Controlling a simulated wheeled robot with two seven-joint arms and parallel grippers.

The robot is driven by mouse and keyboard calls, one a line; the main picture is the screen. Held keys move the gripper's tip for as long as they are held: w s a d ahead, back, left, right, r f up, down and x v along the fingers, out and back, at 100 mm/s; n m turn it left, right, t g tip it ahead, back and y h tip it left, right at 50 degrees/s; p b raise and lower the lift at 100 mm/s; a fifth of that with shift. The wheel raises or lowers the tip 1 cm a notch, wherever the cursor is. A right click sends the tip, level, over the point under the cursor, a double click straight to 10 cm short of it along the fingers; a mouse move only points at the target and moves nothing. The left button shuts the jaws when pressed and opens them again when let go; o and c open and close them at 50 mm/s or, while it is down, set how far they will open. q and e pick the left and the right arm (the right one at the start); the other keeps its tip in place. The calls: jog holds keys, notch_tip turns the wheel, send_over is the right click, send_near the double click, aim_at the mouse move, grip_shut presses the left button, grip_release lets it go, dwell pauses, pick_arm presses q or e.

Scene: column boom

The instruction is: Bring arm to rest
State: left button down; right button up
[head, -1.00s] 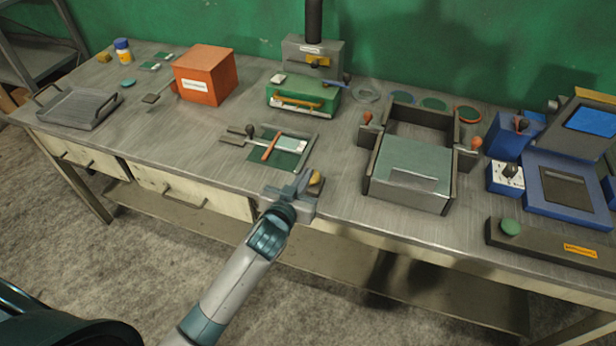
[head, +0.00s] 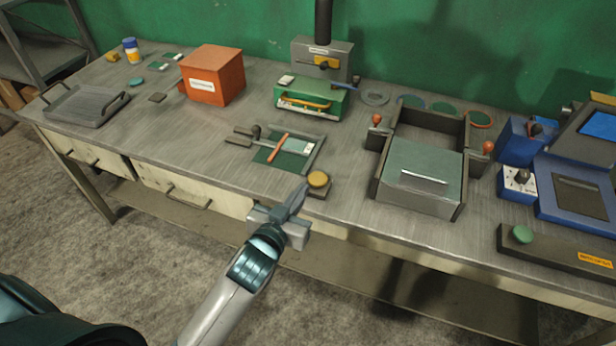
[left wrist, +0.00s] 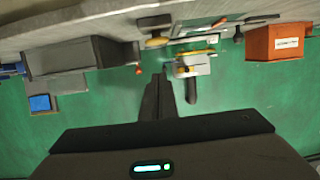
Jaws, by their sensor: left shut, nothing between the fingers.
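My left gripper (head: 299,193) is shut and empty. In the head view it is at the front edge of the workbench (head: 215,150), just in front of a round yellow knob (head: 318,179) on a small dark base. In the left wrist view its dark fingers (left wrist: 165,98) lie together, and the bench appears upside down at the top. My left arm reaches in from the bottom of the head view. My right gripper is not in view.
A green fixture with a board (head: 285,150) lies beyond the gripper. A grey box with orange-knobbed levers (head: 425,170) stands to the right, an orange box (head: 213,75) and a grey tray (head: 85,105) to the left. The floor before the bench is clear.

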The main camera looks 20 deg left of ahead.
pick_arm(q)
notch_tip(320, 180, down, 24)
jog(key=s+m+g+b, duration=0.1)
jog(key=s+g, duration=0.2)
jog(key=g, duration=0.1)
jog(key=s+a+f+g, duration=0.1)
jog(key=s+f, duration=0.2)
jog(key=f, duration=0.3)
jog(key=s+f+g+b, duration=0.1)
jog(key=s+f, duration=0.2)
jog(key=f, duration=0.3)
jog(key=s+a+f+g, duration=0.1)
jog(key=s+f, duration=0.3)
jog(key=f, duration=0.3)
jog(key=s+a+f+g, duration=0.1)
jog(key=s+f+g, duration=0.1)
jog(key=s+f, duration=0.5)
jog(key=s+a+f+g+b, duration=0.1)
jog(key=s+f+g, duration=0.2)
jog(key=s+f, duration=0.5)
jog(key=s+a+f+m+g+b, duration=0.1)
jog(key=s+f, duration=0.6)
jog(key=s, duration=1.4)
jog(key=shift+s+a+f+g+y, duration=0.25)
jog(key=shift+a+g, duration=0.2)
jog(key=shift+g, duration=0.25)
jog(key=shift+w+r, duration=0.1)
jog(key=shift+a, duration=0.1)
